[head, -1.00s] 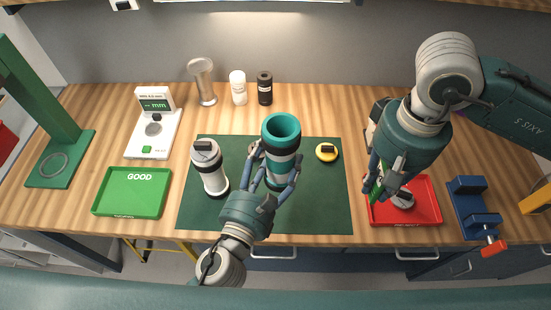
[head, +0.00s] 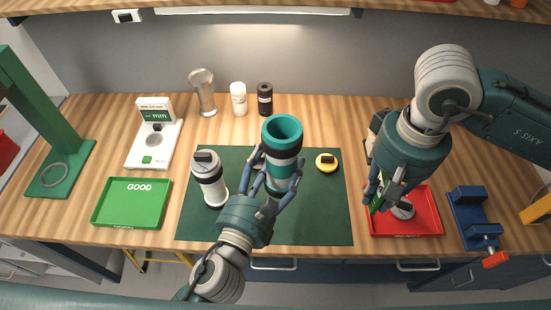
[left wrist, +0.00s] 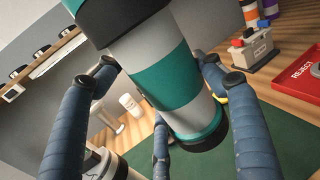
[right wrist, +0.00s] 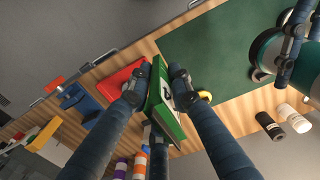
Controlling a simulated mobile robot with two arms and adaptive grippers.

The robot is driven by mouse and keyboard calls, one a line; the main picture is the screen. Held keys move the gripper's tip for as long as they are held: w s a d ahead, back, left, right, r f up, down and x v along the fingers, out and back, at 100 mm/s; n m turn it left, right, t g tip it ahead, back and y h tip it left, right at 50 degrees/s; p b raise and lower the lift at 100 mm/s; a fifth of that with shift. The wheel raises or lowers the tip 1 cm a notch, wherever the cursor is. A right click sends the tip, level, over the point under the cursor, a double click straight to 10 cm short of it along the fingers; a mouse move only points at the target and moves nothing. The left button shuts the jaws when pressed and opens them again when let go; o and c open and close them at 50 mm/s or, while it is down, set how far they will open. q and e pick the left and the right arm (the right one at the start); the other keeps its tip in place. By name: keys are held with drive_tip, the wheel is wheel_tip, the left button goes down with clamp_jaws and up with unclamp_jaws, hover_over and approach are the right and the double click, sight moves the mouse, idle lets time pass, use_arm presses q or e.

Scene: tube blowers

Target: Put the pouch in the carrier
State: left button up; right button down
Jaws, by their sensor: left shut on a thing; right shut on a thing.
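The carrier (head: 283,150) is a teal, grey and black cylinder with an open teal mouth facing up, over the green mat. My left gripper (head: 279,182) is shut around its lower body. In the left wrist view the carrier (left wrist: 158,62) fills the middle between the fingers; I cannot tell whether its base touches the mat. The pouch (right wrist: 166,110) is a flat green packet with a white and dark face. My right gripper (right wrist: 160,85) is shut on it, above the red tray. In the head view the pouch (head: 376,204) is mostly hidden by the fingers.
A white and grey canister (head: 209,181) stands left of the carrier; a yellow cap (head: 327,162) lies to its right. The red REJECT tray (head: 431,225) holds a round grey piece. A blue vise (head: 470,215) stands right of it. The mat (head: 325,220) has bare room in front.

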use_arm(q)
drive_tip(key=shift+f+b, duration=8.55)
drive_tip(key=shift+f, duration=1.2)
drive_tip(key=shift+r, duration=0.1)
